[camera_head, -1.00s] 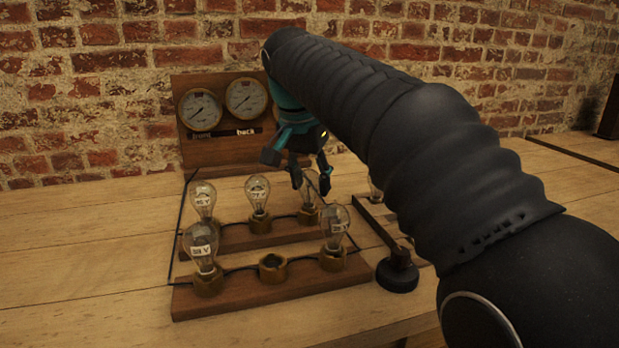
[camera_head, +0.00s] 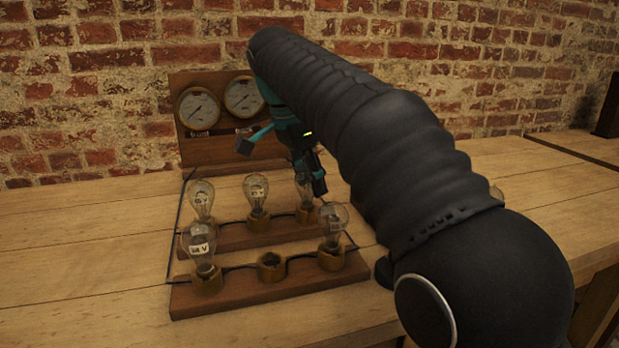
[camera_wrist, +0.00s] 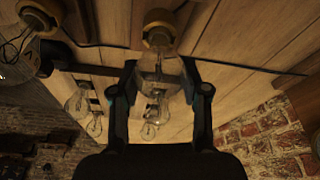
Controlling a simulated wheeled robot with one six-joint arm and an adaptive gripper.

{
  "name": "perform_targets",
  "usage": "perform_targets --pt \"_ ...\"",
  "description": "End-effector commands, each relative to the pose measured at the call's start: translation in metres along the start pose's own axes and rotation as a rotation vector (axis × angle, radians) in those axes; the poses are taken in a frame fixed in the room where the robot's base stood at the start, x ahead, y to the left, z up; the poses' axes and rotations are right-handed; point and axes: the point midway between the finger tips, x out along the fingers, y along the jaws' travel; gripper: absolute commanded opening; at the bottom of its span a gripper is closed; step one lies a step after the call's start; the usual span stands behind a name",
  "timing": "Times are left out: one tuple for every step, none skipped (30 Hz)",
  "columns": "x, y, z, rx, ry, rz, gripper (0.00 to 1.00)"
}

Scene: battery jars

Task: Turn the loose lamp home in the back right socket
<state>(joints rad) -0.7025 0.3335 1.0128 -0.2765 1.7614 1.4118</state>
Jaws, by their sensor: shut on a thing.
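The back right lamp (camera_head: 303,190) is a clear glass bulb standing in the back right brass socket (camera_head: 307,213), partly hidden by my gripper. In the wrist view the lamp (camera_wrist: 158,58) sits between the two fingers, with its brass socket (camera_wrist: 158,35) beyond. My gripper (camera_wrist: 160,80) is shut on this lamp's glass. In the head view the gripper (camera_head: 290,160) comes down on it from above, and one dark finger covers its right side. How far the lamp's base is seated cannot be told.
Lamps stand at back left (camera_head: 201,200), back middle (camera_head: 257,195), front left (camera_head: 199,246) and front right (camera_head: 333,222), close by. The front middle socket (camera_head: 270,266) is empty. A gauge board (camera_head: 222,145) rises behind. Bare table (camera_head: 80,260) lies left.

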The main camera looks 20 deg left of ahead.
Motion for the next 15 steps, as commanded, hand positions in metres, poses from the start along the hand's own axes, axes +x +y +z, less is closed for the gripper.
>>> perform_targets --pt "0.0008 -0.0001 0.0003 -0.001 0.000 0.001 0.04" --pt "0.0009 -0.0001 0.0002 -0.002 0.000 0.001 0.04" --pt "0.0009 -0.0001 0.0002 -0.002 -0.001 0.001 0.04" --pt "0.0009 -0.0001 0.0002 -0.001 -0.001 0.002 0.04" --pt "0.0010 -0.0001 0.0003 0.003 -0.001 0.003 0.04" --pt "0.0011 -0.0002 0.0003 0.017 -0.001 0.007 0.04" --pt "0.0013 -0.0002 0.0003 0.034 -0.001 0.013 0.04" --pt "0.0016 -0.0003 0.0004 0.058 -0.001 0.020 0.04" --pt "0.0018 -0.0003 0.0005 0.098 0.000 0.031 0.04" --pt "0.0015 0.0000 0.0004 0.133 -0.001 0.041 0.04" --pt "0.0014 0.0001 0.0004 0.168 -0.001 0.050 0.04" --pt "0.0016 0.0005 0.0005 0.216 -0.001 0.064 0.04" --pt "0.0016 0.0004 0.0004 0.251 -0.001 0.073 0.04" --pt "0.0016 0.0008 0.0005 0.286 -0.001 0.083 0.04" --pt "0.0014 0.0012 0.0004 0.329 -0.001 0.095 0.04"
